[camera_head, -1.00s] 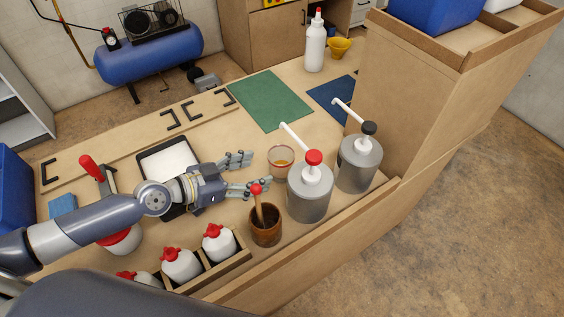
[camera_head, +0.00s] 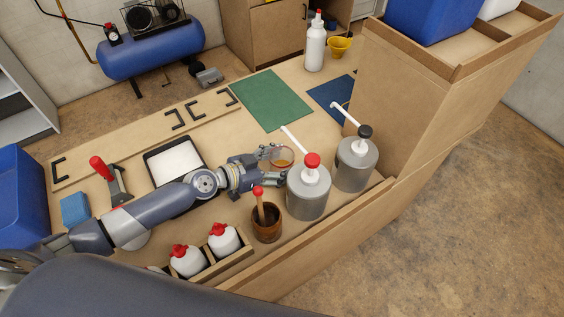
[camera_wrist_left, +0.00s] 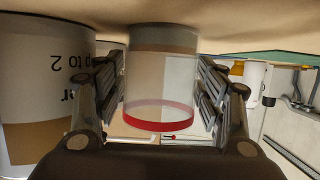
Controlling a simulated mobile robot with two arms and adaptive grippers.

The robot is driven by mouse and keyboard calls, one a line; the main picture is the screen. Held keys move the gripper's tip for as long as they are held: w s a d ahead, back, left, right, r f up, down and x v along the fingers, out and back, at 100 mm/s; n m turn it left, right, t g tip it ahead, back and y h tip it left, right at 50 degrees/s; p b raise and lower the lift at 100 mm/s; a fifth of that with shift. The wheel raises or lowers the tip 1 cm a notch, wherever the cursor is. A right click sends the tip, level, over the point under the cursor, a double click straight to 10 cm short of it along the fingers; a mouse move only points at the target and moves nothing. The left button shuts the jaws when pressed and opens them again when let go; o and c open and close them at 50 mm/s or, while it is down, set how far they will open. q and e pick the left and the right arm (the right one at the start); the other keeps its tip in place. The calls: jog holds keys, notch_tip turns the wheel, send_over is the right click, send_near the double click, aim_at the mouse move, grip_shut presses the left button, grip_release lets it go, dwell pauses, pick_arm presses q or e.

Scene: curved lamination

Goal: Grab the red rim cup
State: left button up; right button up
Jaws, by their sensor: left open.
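The red rim cup (camera_head: 283,157) stands on the bench beside the red-topped pump can. It is clear, with amber-brown contents low down in the head view. My left gripper (camera_head: 277,164) is open, and its fingers reach around the cup from the left. In the left wrist view the cup (camera_wrist_left: 161,85) appears upside down between the two fingers, its red rim toward the palm side. Finger contact with the cup cannot be told. My right gripper is not in view.
A red-topped pump can (camera_head: 308,192) stands close to the cup, with a black-topped can (camera_head: 356,163) beyond. A brown pot with a brush (camera_head: 267,224) and red-capped bottles (camera_head: 187,260) stand nearer. A green mat (camera_head: 270,100) lies clear behind.

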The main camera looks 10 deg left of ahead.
pick_arm(q)
jog(key=c, duration=0.9)
jog(key=shift+c, duration=0.3)
jog(key=shift+a+r, duration=0.1)
